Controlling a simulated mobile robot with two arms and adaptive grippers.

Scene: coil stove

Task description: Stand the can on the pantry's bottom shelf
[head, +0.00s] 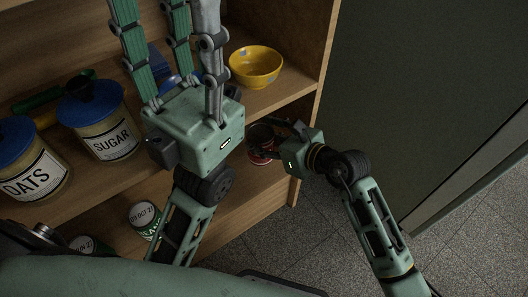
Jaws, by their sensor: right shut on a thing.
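The can (261,156) is dark red and partly hidden by the fingers around it. My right gripper (266,143) is shut on it, coming in from the right. The can is at the pantry opening, below the level of the bowl's shelf and over the right part of the bottom shelf (248,205). I cannot tell whether it touches that shelf. My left gripper (168,30) is in front of the pantry at upper middle, its fingers pointing up and spread apart. Its fingertips are cut off by the top edge.
On the upper shelf are an oats jar (33,172), a sugar jar (108,136) and a yellow bowl (255,66). Green-labelled cans (146,217) stand lower left. The pantry's side panel (318,70) stands right of the bowl. The floor (300,235) is open at lower right.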

